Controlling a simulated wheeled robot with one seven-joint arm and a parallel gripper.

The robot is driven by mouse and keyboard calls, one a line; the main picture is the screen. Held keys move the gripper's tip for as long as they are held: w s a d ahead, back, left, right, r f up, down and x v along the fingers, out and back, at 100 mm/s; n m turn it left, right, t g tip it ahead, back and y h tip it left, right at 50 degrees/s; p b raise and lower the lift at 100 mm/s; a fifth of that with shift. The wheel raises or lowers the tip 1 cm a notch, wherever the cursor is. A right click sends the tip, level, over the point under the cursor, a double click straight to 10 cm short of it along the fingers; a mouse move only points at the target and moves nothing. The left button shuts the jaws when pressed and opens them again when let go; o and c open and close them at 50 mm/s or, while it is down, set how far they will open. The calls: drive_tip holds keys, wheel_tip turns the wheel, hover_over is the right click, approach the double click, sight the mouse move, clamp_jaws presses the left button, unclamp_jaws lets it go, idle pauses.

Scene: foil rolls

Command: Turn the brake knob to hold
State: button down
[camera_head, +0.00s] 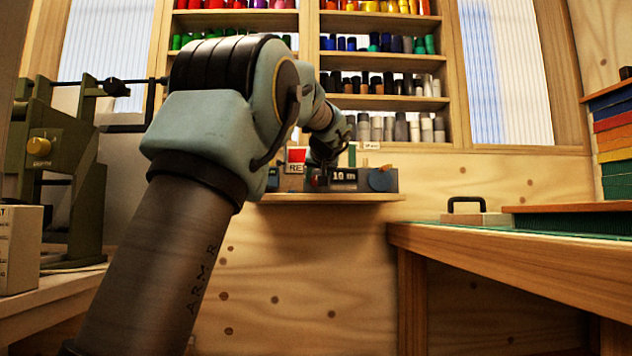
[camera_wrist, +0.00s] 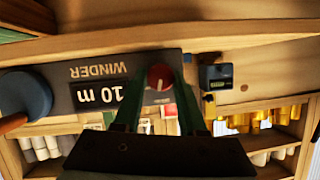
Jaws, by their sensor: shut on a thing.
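A red round knob (camera_wrist: 160,77) with a pale pointer line sits on the grey winder panel (camera_wrist: 95,72), which reads "WINDER" and "10 m" upside down in the wrist view. My gripper (camera_wrist: 162,80) has its green fingers on either side of the red knob and is shut on it. No brake or hold marking is readable near the knob. In the head view my gripper (camera_head: 322,168) is at the winder box (camera_head: 372,172) on the wall shelf, and my arm hides part of the box.
A red and white sign (camera_head: 296,158) stands beside my gripper. A small dark box (camera_wrist: 216,77) is near the fingers in the wrist view. The workbench (camera_head: 500,252) is at right; spool shelves are above.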

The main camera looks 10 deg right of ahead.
drive_tip(key=m+y+b, duration=0.1)
drive_tip(key=m+y, duration=0.1)
drive_tip(key=m, duration=0.1)
drive_tip(key=shift+d+f+t+b, duration=0.2)
drive_tip(key=shift+t+b, duration=0.15)
drive_tip(key=shift+t, duration=0.05)
drive_tip(key=shift+m+t+y+b, duration=0.7)
drive_tip(key=shift+m+b, duration=0.4)
drive_tip(key=shift+m, duration=0.7)
drive_tip(key=shift+c, duration=2.3)
unclamp_jaws()
drive_tip(key=shift+d, duration=0.1)
